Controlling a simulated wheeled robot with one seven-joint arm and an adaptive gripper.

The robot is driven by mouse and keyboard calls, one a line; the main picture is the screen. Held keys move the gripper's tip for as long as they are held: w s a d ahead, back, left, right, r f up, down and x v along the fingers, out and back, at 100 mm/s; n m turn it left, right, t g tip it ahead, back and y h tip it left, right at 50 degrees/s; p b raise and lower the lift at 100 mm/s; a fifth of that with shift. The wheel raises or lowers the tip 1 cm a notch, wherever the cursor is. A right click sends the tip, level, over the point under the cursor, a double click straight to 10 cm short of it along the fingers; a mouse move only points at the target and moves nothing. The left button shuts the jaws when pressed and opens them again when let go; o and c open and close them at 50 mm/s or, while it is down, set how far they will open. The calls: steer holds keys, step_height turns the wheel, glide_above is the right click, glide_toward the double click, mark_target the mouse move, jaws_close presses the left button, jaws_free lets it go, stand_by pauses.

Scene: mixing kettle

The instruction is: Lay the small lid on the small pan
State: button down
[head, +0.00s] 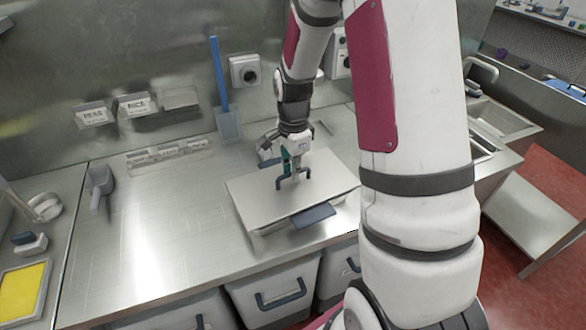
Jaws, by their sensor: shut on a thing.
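A flat rectangular metal lid (250,195) shows in the head view near the middle of the steel counter. My gripper (292,178) is above it, shut on the lid's dark blue handle (280,183). Below the lid's front edge, a little of a metal pan (262,231) shows, with a dark blue handle (314,216) sticking out toward the front. The lid covers most of what is under it. I cannot tell whether the lid touches the pan's rim or hovers just above it.
Left of the lid the steel counter (150,220) is mostly clear. A grey scoop (101,183) lies farther left. A blue-handled spatula (221,95) leans at the back wall, near labelled holders (136,106). Bins (275,290) with dark handles are below the front edge. A sink is at right.

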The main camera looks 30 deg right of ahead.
steer(key=shift+f, duration=0.2)
stand_by(0.3)
steer(key=c, duration=1.6)
jaws_free()
steer(key=o, duration=0.5)
steer(key=shift+r+p, duration=1.25)
steer(key=shift+r, duration=2.3)
